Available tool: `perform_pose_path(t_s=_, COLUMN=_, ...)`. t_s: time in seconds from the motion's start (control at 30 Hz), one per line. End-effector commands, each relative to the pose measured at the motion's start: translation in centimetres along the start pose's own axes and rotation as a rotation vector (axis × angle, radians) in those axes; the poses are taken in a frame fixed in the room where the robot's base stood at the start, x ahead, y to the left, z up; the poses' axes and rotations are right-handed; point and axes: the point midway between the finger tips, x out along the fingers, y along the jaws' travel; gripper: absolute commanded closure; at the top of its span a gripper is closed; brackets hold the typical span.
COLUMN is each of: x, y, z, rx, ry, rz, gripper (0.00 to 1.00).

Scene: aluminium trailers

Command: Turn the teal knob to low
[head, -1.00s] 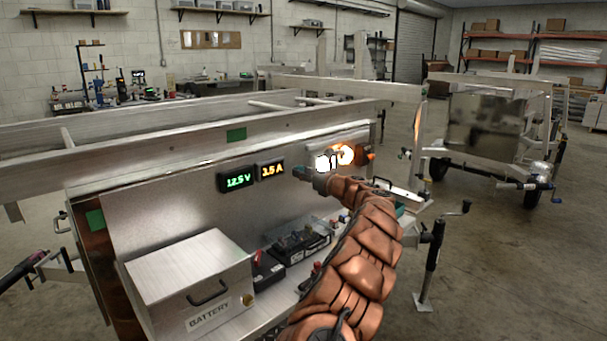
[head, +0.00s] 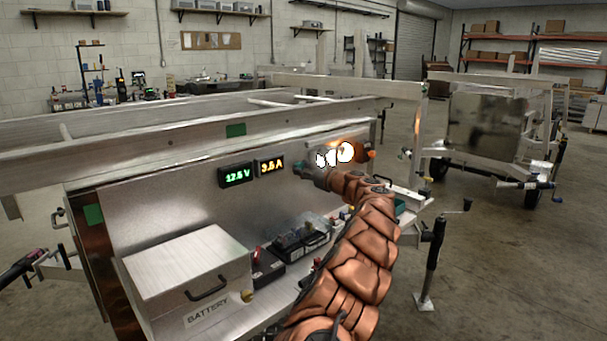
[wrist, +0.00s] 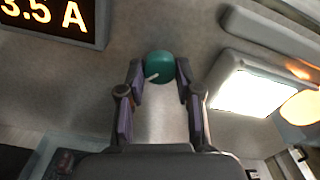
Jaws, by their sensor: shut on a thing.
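The teal knob (wrist: 160,67) sits on the grey panel in the wrist view, with a pale pointer mark toward its lower left. My gripper (wrist: 159,75) is closed on it, one finger against each side. In the head view, my gripper (head: 306,170) is at the panel, just right of the amber display, and a small bit of teal shows at its tip. The knob's scale or labels cannot be read, so its setting cannot be told.
An amber display (head: 271,167) and a green display (head: 236,175) are left of the knob. A bright white lit block (wrist: 253,90) and a round lamp (head: 346,152) are to the right. A battery box (head: 188,275) stands below on the shelf.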

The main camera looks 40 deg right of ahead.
Motion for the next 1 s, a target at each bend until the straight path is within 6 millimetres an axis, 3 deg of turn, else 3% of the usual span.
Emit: perform_pose_path(t_s=1.0, x=0.04, y=0.05, z=-0.14, rx=-0.967, ry=-0.002, rz=0.0, gripper=1.0)
